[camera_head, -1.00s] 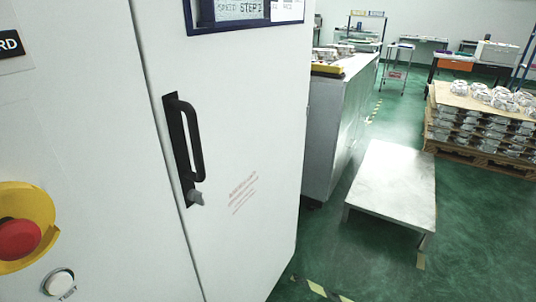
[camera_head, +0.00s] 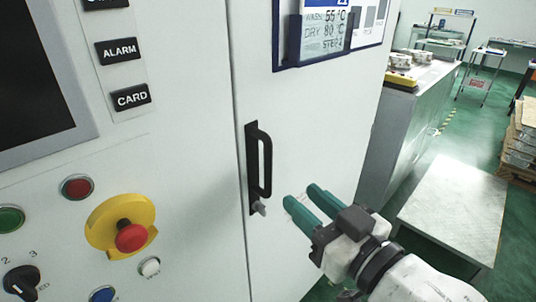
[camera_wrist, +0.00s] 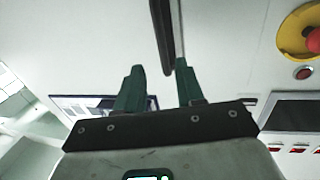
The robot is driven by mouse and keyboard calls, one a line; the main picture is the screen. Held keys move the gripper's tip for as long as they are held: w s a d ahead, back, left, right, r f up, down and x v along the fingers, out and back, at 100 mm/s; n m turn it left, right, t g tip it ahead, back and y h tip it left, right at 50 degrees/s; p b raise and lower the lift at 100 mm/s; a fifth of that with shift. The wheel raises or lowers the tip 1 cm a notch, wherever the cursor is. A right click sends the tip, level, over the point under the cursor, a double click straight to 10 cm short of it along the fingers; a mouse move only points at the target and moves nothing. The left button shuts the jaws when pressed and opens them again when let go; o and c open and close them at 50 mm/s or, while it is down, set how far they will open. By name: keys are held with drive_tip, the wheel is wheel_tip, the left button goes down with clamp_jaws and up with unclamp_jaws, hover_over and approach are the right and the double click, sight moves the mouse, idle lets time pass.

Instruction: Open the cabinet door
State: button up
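The white cabinet door (camera_head: 310,120) is shut, flush with the panel on its left along a thin vertical seam. Its black vertical handle (camera_head: 265,162) is near that seam, with a small grey latch knob (camera_head: 260,208) just below it. My gripper (camera_head: 303,203) is in front of the door, to the right of the handle's lower end. Its two green fingers are apart with nothing between them. In the wrist view the open fingers (camera_wrist: 158,80) point toward the door, and the dark handle (camera_wrist: 162,35) shows beyond them, roughly between the tips. I see no contact with the handle.
A control panel on the left carries a red emergency button (camera_head: 131,237) on a yellow base, several buttons and a rotary switch (camera_head: 21,281). A low metal platform (camera_head: 455,205) and a grey cabinet (camera_head: 405,125) stand to the right. Green floor lies beyond.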

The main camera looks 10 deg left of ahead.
sight(270, 168)
drive_tip(key=x, duration=0.3)
drive_tip(key=p+x, duration=0.1)
drive_tip(key=x, duration=0.3)
drive_tip(key=p+x, duration=0.1)
drive_tip(key=x, duration=0.3)
drive_tip(key=shift+s+a+r, duration=0.1)
drive_tip(key=shift+s+r, duration=0.05)
drive_tip(key=shift+r, duration=0.2)
drive_tip(key=shift+c, duration=0.2)
clamp_jaws()
